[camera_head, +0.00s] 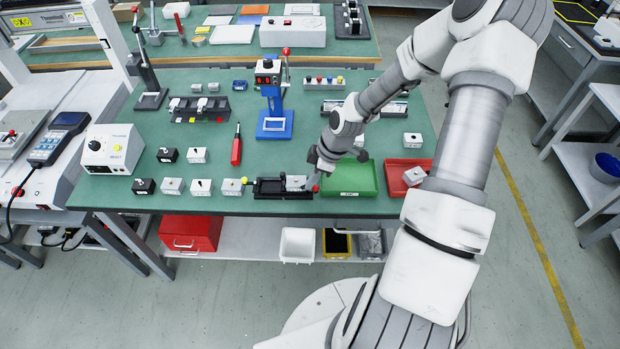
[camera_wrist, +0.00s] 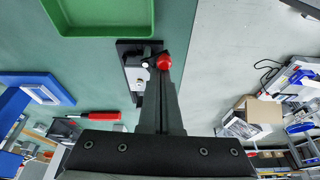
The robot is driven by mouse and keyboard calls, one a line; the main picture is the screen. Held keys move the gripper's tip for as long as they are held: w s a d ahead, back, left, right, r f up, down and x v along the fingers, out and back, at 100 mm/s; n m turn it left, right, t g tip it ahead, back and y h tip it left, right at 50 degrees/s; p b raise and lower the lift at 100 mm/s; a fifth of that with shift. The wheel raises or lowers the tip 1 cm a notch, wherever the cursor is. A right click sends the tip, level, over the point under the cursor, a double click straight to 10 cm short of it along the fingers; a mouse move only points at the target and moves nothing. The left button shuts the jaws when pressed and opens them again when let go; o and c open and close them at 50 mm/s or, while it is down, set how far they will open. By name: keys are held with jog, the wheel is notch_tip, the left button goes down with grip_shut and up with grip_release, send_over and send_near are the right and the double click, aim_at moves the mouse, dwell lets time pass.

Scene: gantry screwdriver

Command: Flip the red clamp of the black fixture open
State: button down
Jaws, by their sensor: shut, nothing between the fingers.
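The black fixture (camera_head: 268,188) lies near the front edge of the green table, with a light grey block (camera_head: 296,182) in its right part. The red knob of its clamp (camera_head: 316,188) is at the fixture's right end. My gripper (camera_head: 312,180) is shut and empty, reaching down at that end. In the wrist view, the red knob (camera_wrist: 164,62) shows right at the tips of my shut fingers (camera_wrist: 161,78); I cannot tell whether they touch. The fixture (camera_wrist: 130,48) is partly hidden behind my fingers there.
A green tray (camera_head: 350,178) stands just right of the fixture, and a red tray (camera_head: 396,180) beyond it. Several small blocks (camera_head: 200,187) and a red-handled screwdriver (camera_head: 237,150) lie to the left. A blue stand (camera_head: 274,125) is behind.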

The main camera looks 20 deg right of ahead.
jog(key=shift+d+n+g+p, duration=0.25)
jog(key=shift+n+p, duration=0.45)
jog(key=shift+n, duration=0.35)
jog(key=shift+d+n+g+p, duration=0.15)
jog(key=shift+n+g+p, duration=0.2)
jog(key=shift+n+p, duration=0.5)
jog(key=shift+w+d+n+g+p, duration=0.15)
jog(key=shift+n+g, duration=0.1)
jog(key=shift+n, duration=0.45)
jog(key=shift+s+d+n+g+p, duration=0.1)
jog(key=shift+n+g+p, duration=0.1)
jog(key=shift+n, duration=0.5)
jog(key=shift+w+d+n+g+p, duration=0.1)
jog(key=shift+n+g, duration=0.15)
jog(key=shift+n, duration=0.45)
jog(key=shift+a, duration=0.1)
jog(key=shift+w+a, duration=0.45)
jog(key=shift+w, duration=0.15)
jog(key=shift+a, duration=0.1)
